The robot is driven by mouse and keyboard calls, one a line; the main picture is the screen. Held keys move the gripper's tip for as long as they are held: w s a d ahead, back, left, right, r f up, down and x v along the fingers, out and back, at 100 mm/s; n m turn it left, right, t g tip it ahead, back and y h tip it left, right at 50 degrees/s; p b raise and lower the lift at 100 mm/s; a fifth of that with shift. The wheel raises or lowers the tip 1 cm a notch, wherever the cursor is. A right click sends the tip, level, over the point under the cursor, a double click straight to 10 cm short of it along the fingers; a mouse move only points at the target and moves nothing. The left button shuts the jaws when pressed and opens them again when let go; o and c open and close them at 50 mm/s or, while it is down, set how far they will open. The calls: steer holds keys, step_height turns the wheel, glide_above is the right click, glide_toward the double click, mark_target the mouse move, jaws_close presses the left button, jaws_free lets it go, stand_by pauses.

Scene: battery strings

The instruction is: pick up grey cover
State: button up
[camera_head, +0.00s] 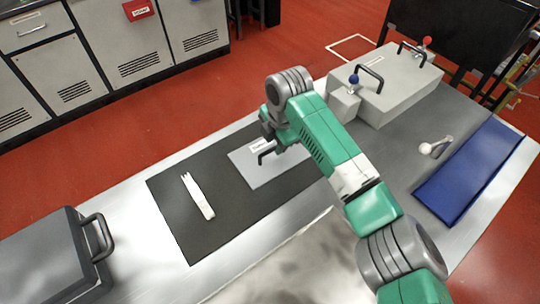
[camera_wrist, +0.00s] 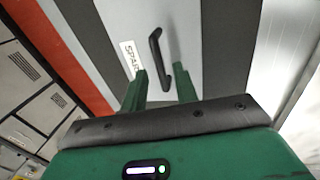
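The grey cover (camera_head: 287,167) is a flat light-grey plate lying on the black mat (camera_head: 172,195), with a dark bar handle (camera_head: 266,149) on top. The wrist view shows the cover (camera_wrist: 198,30) with its black handle (camera_wrist: 156,50) and a white label (camera_wrist: 128,58) reading "SPAR", the rest of it hidden by a finger. My gripper (camera_wrist: 161,74) is open. Its two green fingers point at the cover, and the handle's near end shows between them. I cannot tell the height gap. My arm hides part of the cover in the head view.
A white pronged strip (camera_head: 198,196) lies on the mat's left part. A dark grey box with a handle (camera_head: 45,255) stands at the left. A grey block with handles (camera_head: 395,85) stands behind right. A blue panel (camera_head: 470,170) and a white ball knob (camera_head: 426,149) are at the right.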

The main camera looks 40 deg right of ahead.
mark_target(273, 148)
steer(key=f+b, duration=0.1)
steer(key=f, duration=0.1)
steer(key=w+f+b, duration=0.1)
steer(key=f, duration=0.1)
steer(key=shift+f, duration=0.2)
steer(key=shift+r, duration=0.1)
jaws_close()
